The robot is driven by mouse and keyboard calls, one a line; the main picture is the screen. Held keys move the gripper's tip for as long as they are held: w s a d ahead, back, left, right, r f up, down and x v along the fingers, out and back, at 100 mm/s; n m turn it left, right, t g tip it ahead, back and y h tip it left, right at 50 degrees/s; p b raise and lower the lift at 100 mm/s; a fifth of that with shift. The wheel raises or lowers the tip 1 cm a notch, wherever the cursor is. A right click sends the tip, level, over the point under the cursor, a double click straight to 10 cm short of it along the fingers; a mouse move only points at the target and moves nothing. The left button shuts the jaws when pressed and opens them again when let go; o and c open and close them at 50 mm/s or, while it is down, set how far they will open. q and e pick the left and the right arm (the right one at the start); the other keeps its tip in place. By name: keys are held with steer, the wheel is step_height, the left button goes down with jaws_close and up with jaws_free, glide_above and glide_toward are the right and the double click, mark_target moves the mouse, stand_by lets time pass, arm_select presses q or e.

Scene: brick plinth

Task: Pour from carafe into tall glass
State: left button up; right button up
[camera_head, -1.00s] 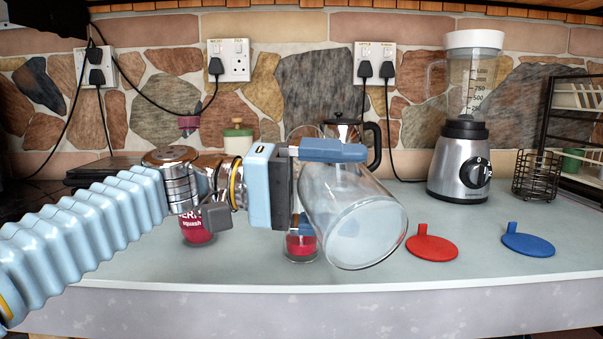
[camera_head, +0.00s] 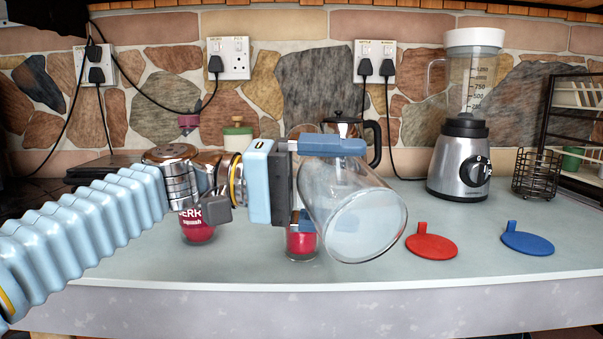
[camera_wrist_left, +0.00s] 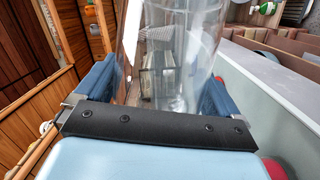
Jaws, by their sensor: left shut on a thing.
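The clear glass carafe (camera_head: 362,224) is tilted, its round base facing down and to the right towards me. My left gripper (camera_head: 330,186) is shut on its side, and both fingers also show around the clear glass in the left wrist view (camera_wrist_left: 165,95). No coloured liquid shows in the carafe. A glass with red liquid low in it (camera_head: 302,242) stands on the counter below and behind the gripper. Its upper part is mostly hidden by the gripper and carafe, and the carafe's mouth is hidden too. My right gripper is not in view.
A red squash bottle (camera_head: 197,224) stands left, partly behind my left arm. A dark-lidded pot (camera_head: 371,135) is behind the carafe. A blender (camera_head: 461,160), red coaster (camera_head: 432,246), blue coaster (camera_head: 528,243) and wire basket (camera_head: 536,174) are right. The counter front is clear.

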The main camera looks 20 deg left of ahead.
arm_select(q)
steer(key=shift+w+r, duration=0.1)
steer(key=shift+r, duration=0.35)
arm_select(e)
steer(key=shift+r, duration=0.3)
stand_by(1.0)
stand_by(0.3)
